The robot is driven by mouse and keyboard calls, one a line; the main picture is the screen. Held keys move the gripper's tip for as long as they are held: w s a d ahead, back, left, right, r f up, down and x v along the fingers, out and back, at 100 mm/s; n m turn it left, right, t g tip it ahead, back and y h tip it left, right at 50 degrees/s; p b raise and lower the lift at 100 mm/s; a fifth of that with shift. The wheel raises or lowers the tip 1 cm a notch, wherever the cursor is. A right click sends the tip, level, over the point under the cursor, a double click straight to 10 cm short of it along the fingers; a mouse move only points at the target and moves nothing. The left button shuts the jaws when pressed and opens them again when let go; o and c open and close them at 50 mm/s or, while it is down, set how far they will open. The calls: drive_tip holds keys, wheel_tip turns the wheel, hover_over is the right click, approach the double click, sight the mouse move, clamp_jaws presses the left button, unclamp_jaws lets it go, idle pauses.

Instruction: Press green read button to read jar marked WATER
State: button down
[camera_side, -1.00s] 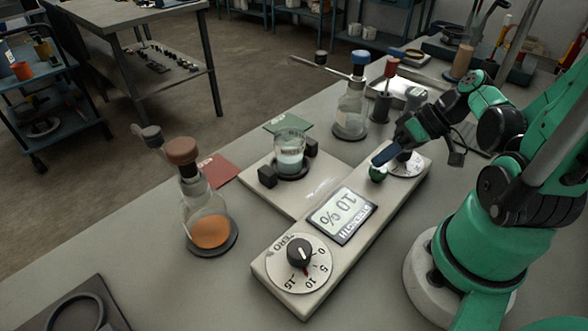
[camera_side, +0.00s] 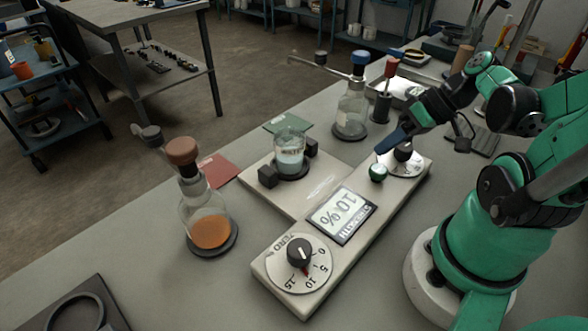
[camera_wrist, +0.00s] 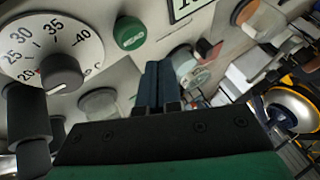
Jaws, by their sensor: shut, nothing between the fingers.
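The green read button (camera_side: 378,172) sits on the pale instrument panel (camera_side: 378,215), between the display (camera_side: 342,215) and the far dial. The button also shows in the wrist view (camera_wrist: 130,33), uncovered. My gripper (camera_side: 380,155) is shut and empty, its dark blue fingertips a little above the button, apparently apart from it. The fingers also show in the wrist view (camera_wrist: 155,85), right of and below the button. The display reads 10 %, upside down in the side view. A glass jar (camera_side: 290,160) with pale liquid stands on the panel's platform; its lettering is too small to read surely.
A near dial (camera_side: 299,258) and a far dial (camera_side: 404,160) sit on the panel. A flask with orange liquid (camera_side: 208,222) stands at left, a blue-capped flask (camera_side: 350,112) behind. Black blocks (camera_side: 268,176) flank the jar. The front-left bench is mostly clear.

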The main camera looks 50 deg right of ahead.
drive_tip(key=shift+r, duration=1.65)
drive_tip(key=w+a+r+n+t+h, duration=0.1)
drive_tip(key=w+a+h, duration=0.3)
drive_tip(key=w+a, duration=0.3)
drive_tip(key=shift+w+a+r+n, duration=0.3)
drive_tip(key=shift+a+r, duration=0.1)
drive_tip(key=shift+a, duration=0.2)
wheel_tip(320, 180, up, 6)
drive_tip(key=n+g, duration=0.7)
drive_tip(key=n, duration=1.1)
hover_over(381, 169)
drive_tip(key=shift+w+a, duration=0.1)
